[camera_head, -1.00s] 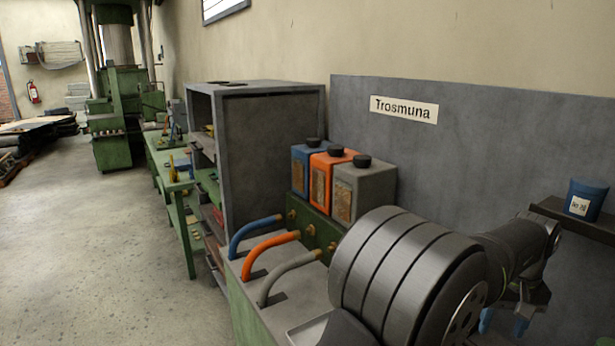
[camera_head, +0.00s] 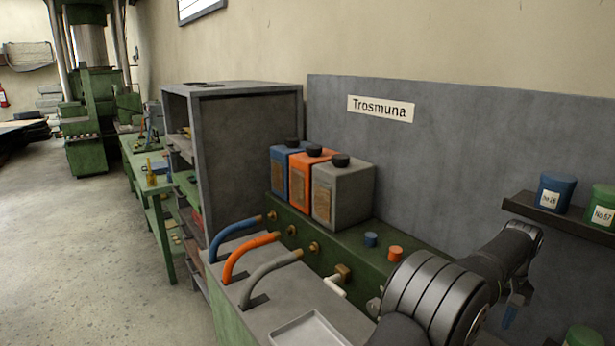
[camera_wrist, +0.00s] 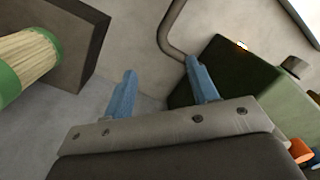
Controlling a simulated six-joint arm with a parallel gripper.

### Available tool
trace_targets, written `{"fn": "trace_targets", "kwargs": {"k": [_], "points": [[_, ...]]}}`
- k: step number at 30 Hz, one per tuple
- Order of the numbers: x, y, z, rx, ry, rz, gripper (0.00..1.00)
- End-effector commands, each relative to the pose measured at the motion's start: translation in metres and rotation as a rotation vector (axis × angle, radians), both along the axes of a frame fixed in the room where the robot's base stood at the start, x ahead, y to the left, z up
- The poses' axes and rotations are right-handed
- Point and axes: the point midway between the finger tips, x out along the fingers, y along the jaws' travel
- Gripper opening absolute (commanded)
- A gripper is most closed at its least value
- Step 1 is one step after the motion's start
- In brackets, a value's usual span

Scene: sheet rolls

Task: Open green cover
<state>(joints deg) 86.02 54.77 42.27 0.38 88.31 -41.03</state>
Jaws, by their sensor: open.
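A green-topped canister (camera_head: 603,207) with a pale label stands on the wall shelf at the right edge of the head view, beside a blue one. A rounded green top (camera_head: 584,338) shows at the bottom right, cut off by the frame. I cannot tell which of these is the green cover. In the wrist view, a pale ribbed cylinder with green bands (camera_wrist: 27,60) lies at the upper left. My gripper (camera_wrist: 163,90) is open, its two blue fingers apart with nothing between them. In the head view its blue fingertips (camera_head: 514,308) show beside my arm, below the shelf.
A dark shelf (camera_head: 535,208) juts from the grey wall panel. Left of my arm are a green machine (camera_head: 395,238), three bottles (camera_head: 325,180), coloured hoses (camera_head: 250,258) and a shallow tray (camera_head: 310,330). A green box (camera_wrist: 225,72) and bent grey pipe (camera_wrist: 172,35) are near the fingers.

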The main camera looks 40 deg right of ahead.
Motion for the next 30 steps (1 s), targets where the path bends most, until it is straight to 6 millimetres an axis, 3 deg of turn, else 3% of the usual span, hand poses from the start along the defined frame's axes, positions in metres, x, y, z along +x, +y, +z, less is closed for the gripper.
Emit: {"fn": "trace_targets", "kwargs": {"k": [16,24,30], "points": [[0.0,-0.0027,-0.0042,0.035,0.0,0.0,0.53],[0.0,-0.0026,-0.0043,0.035,0.0,0.0,0.02],[0.0006,0.0043,-0.0061,0.049,0.025,0.003,0.0]]}}
